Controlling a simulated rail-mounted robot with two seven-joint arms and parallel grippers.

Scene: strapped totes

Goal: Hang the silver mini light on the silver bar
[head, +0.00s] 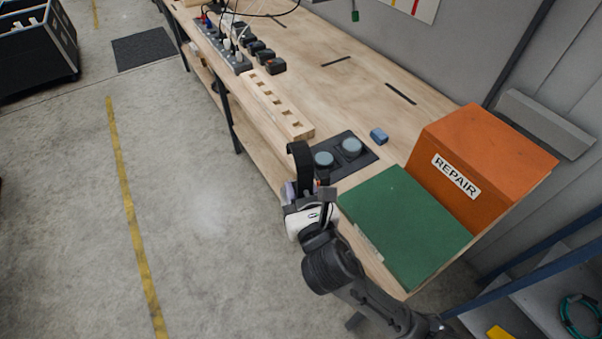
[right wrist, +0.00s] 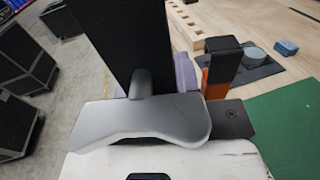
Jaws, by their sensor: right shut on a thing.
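My right gripper (head: 306,186) reaches in from the lower right, at the near edge of the workbench. In the right wrist view a silver-grey piece (right wrist: 140,122) with a short post rises against a long black slab (right wrist: 125,40); it looks like the silver mini light, though I cannot tell for sure. The black slab stands upright from the gripper in the head view (head: 301,160). The gripper is shut on this thing. A lavender part and an orange-and-black part show behind it. I cannot make out a silver bar. My left gripper is not in view.
The workbench (head: 360,95) carries a notched wooden block (head: 278,105), a black plate with round knobs (head: 351,148), a small blue block (head: 378,135), a green mat (head: 405,225) and an orange REPAIR box (head: 480,150).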

